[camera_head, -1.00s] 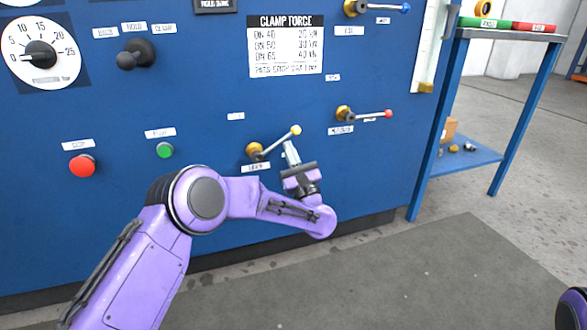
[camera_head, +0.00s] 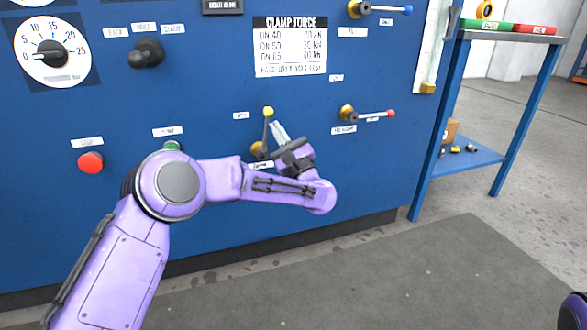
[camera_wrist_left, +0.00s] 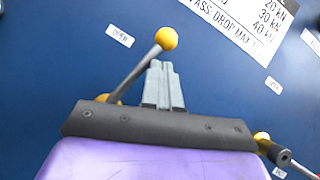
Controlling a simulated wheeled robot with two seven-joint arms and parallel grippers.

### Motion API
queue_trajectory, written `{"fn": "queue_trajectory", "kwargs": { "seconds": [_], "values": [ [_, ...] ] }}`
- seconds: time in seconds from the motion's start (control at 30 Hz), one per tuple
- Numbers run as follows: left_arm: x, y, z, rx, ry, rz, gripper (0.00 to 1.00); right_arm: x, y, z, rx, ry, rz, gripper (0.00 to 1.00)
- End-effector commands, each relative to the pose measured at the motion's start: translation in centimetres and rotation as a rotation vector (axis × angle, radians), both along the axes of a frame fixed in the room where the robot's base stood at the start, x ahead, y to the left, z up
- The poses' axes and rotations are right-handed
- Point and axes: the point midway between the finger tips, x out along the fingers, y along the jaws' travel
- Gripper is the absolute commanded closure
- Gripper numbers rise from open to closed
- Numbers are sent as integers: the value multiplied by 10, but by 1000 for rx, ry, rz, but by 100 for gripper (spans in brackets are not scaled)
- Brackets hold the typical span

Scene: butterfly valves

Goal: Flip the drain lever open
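The lever with a yellow ball knob (camera_head: 267,112) stands nearly upright from its brass hub on the blue panel. In the wrist view its knob (camera_wrist_left: 166,39) and grey rod lean up and right, close to a small label that seems to read OPEN (camera_wrist_left: 119,36). The label under its hub is too blurred to read surely. My left gripper (camera_head: 277,128) is just right of the rod. Its fingers (camera_wrist_left: 160,66) are together with nothing between them; whether they touch the rod I cannot tell. My right gripper is out of view.
A red-knobbed lever (camera_head: 390,114) is to the right, and a blue-knobbed one (camera_head: 406,10) above. A red button (camera_head: 90,163) and a partly hidden green button (camera_head: 172,146) are left. A blue-legged table (camera_head: 525,107) stands at right.

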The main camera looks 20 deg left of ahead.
Motion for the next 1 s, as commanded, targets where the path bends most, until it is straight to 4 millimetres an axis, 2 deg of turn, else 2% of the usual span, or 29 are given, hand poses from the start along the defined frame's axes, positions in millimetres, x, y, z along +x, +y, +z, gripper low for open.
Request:
{"fn": "queue_trajectory", "kwargs": {
  "seconds": [0.43, 1.0],
  "values": [
    [-3, 5, 5, -94, -78, -6, 100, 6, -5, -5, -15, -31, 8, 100],
    [-3, 6, 5, -104, -86, -5, 100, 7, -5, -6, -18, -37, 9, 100]
  ]
}}
